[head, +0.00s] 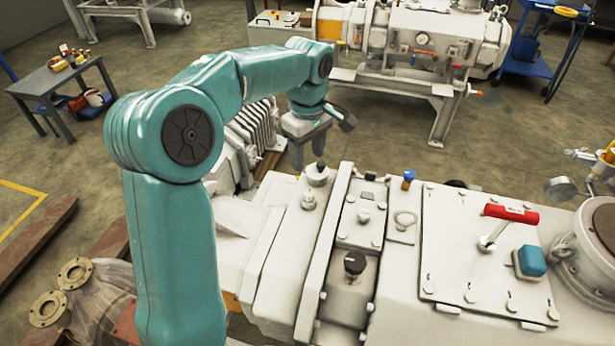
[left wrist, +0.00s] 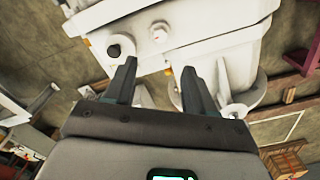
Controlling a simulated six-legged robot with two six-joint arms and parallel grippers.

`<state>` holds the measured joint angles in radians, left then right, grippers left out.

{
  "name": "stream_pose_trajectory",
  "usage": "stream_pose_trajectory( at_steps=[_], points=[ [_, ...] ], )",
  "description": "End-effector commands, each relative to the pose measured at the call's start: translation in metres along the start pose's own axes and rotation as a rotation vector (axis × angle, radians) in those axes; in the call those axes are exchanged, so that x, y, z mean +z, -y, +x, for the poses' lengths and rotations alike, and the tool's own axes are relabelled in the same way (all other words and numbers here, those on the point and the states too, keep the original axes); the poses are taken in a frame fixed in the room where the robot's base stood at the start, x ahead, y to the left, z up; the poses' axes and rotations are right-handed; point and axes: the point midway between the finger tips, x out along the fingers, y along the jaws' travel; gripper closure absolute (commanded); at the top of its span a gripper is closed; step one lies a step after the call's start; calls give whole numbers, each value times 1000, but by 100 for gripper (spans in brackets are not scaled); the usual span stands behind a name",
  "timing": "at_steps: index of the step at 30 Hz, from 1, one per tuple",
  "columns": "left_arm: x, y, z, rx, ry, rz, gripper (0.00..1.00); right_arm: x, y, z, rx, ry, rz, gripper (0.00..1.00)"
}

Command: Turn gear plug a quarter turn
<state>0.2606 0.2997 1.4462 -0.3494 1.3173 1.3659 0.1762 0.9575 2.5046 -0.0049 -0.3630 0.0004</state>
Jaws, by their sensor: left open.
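The white machine (head: 270,250) fills the lower right of the head view. A plug with a dark top (head: 318,175) sits on its raised left end, and a black knob (head: 354,263) sits lower on the body. I cannot tell for sure which is the gear plug. My left gripper (head: 308,152) points down just behind the dark-topped plug, apart from it. In the left wrist view the left gripper (left wrist: 158,82) has its two fingers apart with nothing between them. Past the fingers a dark round cap (left wrist: 120,47) and a grey plug (left wrist: 160,33) show on the white casing.
A red-handled lever (head: 511,214), a blue cap (head: 531,261) and a blue-topped fitting (head: 408,179) stick up from the machine. A finned motor (head: 252,142) lies beyond its left end. A second machine (head: 420,50) and a small table (head: 60,80) stand farther back.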

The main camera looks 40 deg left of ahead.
Motion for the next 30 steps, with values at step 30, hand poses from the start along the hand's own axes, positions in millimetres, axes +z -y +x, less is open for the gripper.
stream_pose_trajectory(
  at_steps=[30],
  points=[
    [-3, -2, 124, 0, 0, 1, 45, 0, -2, 5, 0, 0, 0, 57]
  ],
)
